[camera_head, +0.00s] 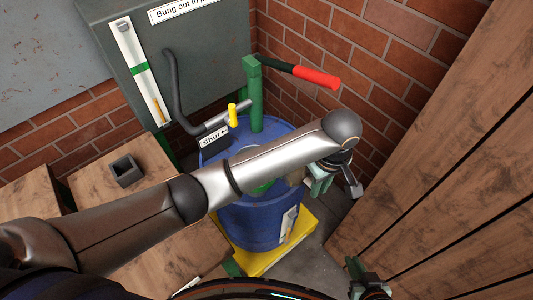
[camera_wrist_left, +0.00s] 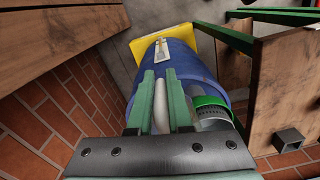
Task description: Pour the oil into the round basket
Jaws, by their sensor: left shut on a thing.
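My left gripper (camera_head: 322,180) is at the right side of the blue drum (camera_head: 250,225), past the end of my left arm. In the left wrist view its green fingers (camera_wrist_left: 162,100) are shut on a pale grey rounded bar (camera_wrist_left: 160,108), which looks like a handle; what it belongs to is mostly hidden. Beside the fingers is a round metal piece with a perforated band (camera_wrist_left: 210,112) and a green rim (camera_wrist_left: 208,100), possibly the round basket, at the drum's top. My arm covers most of it in the head view. No oil is visible. My right gripper (camera_head: 368,277) is at the bottom edge.
A green post (camera_head: 253,95) with a red-handled lever (camera_head: 315,77) rises behind the drum. A yellow peg (camera_head: 232,114) and a "Shut" sign (camera_head: 213,138) are near it. Wooden boards (camera_head: 440,180) close the right side; a small grey square holder (camera_head: 126,171) sits on wood at left.

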